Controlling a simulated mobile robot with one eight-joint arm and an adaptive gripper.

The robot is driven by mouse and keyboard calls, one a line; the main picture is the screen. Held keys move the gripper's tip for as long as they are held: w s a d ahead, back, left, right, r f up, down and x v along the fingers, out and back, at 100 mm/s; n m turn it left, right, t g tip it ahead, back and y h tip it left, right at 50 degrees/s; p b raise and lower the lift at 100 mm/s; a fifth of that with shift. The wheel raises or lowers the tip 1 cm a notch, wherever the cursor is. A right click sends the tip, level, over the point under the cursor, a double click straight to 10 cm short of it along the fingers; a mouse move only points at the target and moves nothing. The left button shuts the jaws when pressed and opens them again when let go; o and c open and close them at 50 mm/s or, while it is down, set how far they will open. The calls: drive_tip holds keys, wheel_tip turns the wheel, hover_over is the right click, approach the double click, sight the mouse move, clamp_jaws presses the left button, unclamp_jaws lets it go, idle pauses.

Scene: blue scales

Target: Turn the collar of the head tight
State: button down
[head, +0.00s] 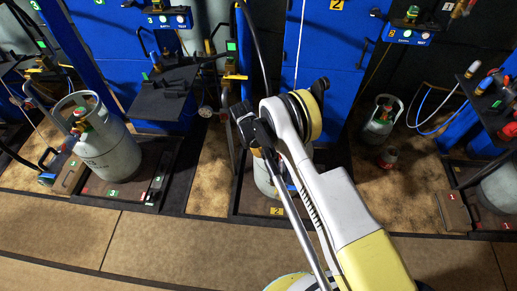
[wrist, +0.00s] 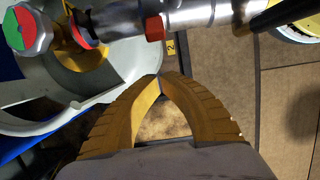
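The grey gas cylinder (wrist: 95,85) stands beneath my gripper, with a brass valve (wrist: 68,48) and a red and green handwheel (wrist: 25,30) inside its guard. The silver filling head (wrist: 115,22) lies across the top of the wrist view, its left end against the valve. It bears a red ring (wrist: 84,30) near the valve and a red block (wrist: 154,28). I cannot tell which part is the collar, or how tight it is. My gripper (wrist: 161,77) has its fingertips together, empty, below the head and apart from it. In the head view my arm hides most of this cylinder (head: 263,178).
A black tray edge (head: 240,215) with a yellow 2 label borders the cylinder. Another cylinder (head: 105,150) stands left; a small one (head: 378,125) stands right. Blue cabinets (head: 335,50) and hanging hoses are behind. The floor (head: 150,240) in front is clear.

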sight(278, 155)
drive_tip(key=shift+d+r, duration=0.3)
drive_tip(key=shift+d, duration=0.6)
drive_tip(key=shift+d+r, duration=0.3)
drive_tip(key=shift+d, duration=0.6)
